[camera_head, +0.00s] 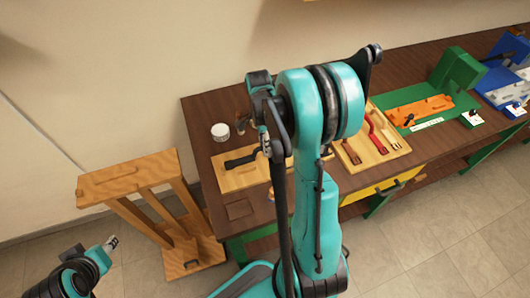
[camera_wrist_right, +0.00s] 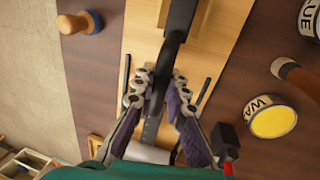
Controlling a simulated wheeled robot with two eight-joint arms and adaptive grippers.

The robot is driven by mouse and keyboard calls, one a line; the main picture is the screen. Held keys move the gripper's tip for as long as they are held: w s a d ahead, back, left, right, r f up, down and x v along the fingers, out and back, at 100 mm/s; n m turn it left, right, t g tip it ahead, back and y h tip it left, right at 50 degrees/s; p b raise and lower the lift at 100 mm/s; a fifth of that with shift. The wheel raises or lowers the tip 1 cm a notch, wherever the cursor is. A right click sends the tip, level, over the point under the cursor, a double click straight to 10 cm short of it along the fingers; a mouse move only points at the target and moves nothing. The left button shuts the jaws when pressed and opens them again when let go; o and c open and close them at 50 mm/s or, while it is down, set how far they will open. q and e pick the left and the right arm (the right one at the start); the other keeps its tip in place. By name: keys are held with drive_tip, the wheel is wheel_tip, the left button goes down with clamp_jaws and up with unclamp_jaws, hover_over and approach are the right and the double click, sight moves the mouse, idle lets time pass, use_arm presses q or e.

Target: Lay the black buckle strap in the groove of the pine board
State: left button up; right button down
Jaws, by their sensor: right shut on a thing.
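In the right wrist view the strap (camera_wrist_right: 177,28) runs lengthwise along the pine board (camera_wrist_right: 145,40). My right gripper (camera_wrist_right: 160,95) is shut on the strap, its fingers on either side of it. The groove is not clear under the strap, and I cannot tell whether the strap touches the board. In the head view my right arm hides part of the board. My left gripper (camera_head: 111,243) is at the lower left, away from the table; its jaw state is unclear.
A round white tin (camera_head: 220,131) and a brown patch (camera_head: 239,209) lie near the board. A tray with red-handled tools (camera_head: 372,140) is to the right. A wooden stand (camera_head: 128,178) is left of the table. In the wrist view, a yellow-lidded tin (camera_wrist_right: 272,118) and a blue-topped knob (camera_wrist_right: 82,20) flank the board.

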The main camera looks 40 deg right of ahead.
drive_tip(key=x, duration=0.2)
drive_tip(key=shift+w+f+b, duration=0.2)
drive_tip(key=shift+f+b, duration=0.15)
drive_tip(key=shift+f, duration=0.15)
drive_tip(key=c, duration=1.5)
unclamp_jaws()
drive_tip(key=shift+f, duration=0.1)
drive_tip(key=shift+c, duration=0.2)
